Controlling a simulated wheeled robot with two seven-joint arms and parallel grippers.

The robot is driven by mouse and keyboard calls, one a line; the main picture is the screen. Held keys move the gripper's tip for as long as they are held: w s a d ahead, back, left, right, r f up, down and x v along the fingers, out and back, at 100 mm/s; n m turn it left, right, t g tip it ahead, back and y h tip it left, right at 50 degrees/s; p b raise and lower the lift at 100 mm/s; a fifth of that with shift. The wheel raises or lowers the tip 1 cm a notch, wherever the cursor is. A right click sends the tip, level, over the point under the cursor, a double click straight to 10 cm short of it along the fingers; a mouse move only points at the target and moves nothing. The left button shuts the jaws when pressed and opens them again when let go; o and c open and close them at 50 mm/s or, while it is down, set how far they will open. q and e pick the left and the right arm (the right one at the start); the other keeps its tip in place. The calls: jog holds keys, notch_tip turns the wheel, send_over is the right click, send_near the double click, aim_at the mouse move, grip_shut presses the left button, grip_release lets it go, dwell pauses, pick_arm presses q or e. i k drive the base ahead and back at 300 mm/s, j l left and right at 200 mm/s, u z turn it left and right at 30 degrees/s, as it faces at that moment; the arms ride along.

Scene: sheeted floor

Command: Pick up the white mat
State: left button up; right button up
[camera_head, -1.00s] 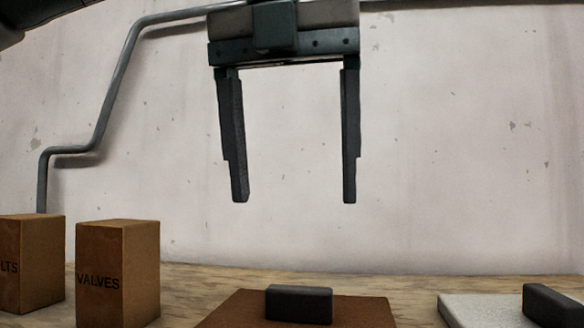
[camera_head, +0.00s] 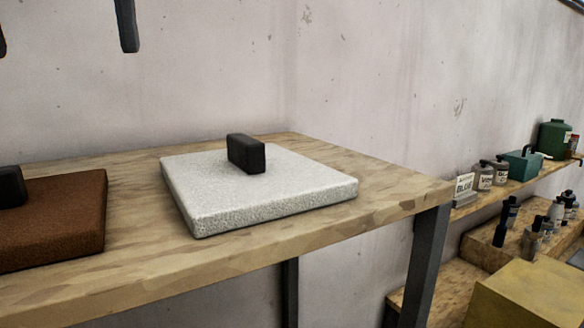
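The white mat (camera_head: 290,192) is a thick, speckled slab lying flat on the wooden bench, near the bench's right end. A black upright block (camera_head: 246,154) stands on its back middle part. My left gripper (camera_head: 65,50) shows only as two dark fingertips at the upper left edge, wide apart, with nothing between them. It is left of the white mat and does not touch it; its body is out of view. My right gripper is not in view.
A brown mat (camera_head: 60,222) with another black block (camera_head: 11,187) lies left of the white mat. The wooden bench (camera_head: 330,232) ends at right. Beyond it, a lower shelf holds bottles and a green canister (camera_head: 553,140). A yellow box (camera_head: 530,295) is at lower right.

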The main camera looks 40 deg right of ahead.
aim_at(250, 181)
jog(key=z, duration=1)
jog(key=k, duration=2)
